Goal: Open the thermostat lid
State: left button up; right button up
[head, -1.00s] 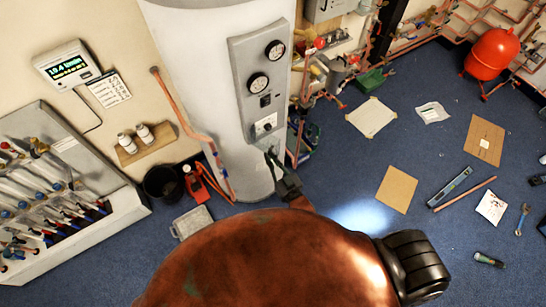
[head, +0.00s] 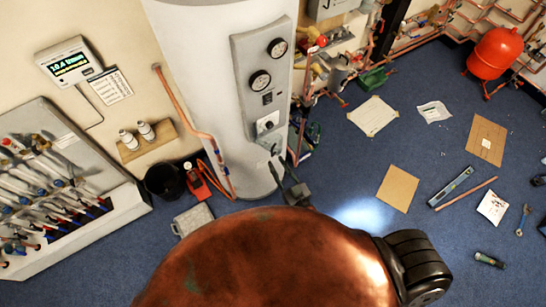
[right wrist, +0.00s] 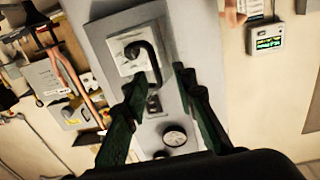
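The thermostat is a small pale plate (head: 267,124) low on the grey panel (head: 243,55) of the white cylinder. In the right wrist view it is a whitish square plate (right wrist: 126,52) with a black arched handle standing out from it. I cannot tell whether the lid is shut or ajar. My right gripper (head: 281,164) is just below the thermostat in the head view. In the right wrist view its two green-lined fingers (right wrist: 160,76) are apart, with nothing seen held between them. The handle's end appears between the fingertips; contact cannot be told. My left gripper is not in view.
Two round gauges (head: 260,81) sit above the thermostat on the panel. A copper pipe (head: 185,115) runs down left of the cylinder (head: 190,50). A black bucket (head: 163,181) stands at its foot. Boards, papers and tools lie on the blue floor to the right.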

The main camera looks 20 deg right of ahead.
jog(key=v, duration=0.6)
jog(key=shift+s, duration=0.35)
